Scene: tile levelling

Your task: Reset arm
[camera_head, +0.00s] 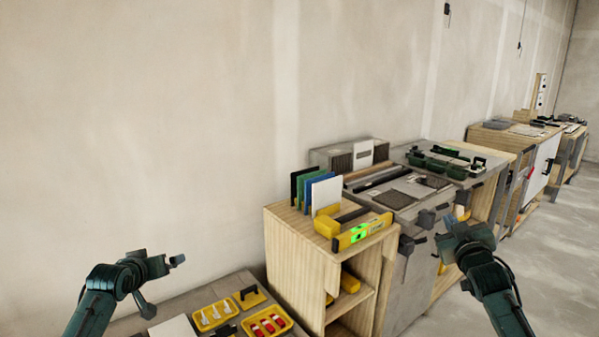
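My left gripper (164,284) is at the lower left, its dark fingers spread apart with nothing between them. My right gripper (442,243) is at the lower right, in front of the grey workbench. Its fingers look spread and I see nothing held between them, though dark clamps behind it partly blur its outline. Both dark green arms come in from the bottom edge, bent and apart from each other.
A wooden shelf unit (299,262) bears a yellow level (362,232) and upright coloured boards (319,193). The grey workbench (409,285) holds tiles and tools. Yellow trays (214,315) lie on the low table (187,301). Open concrete floor (547,262) is at right.

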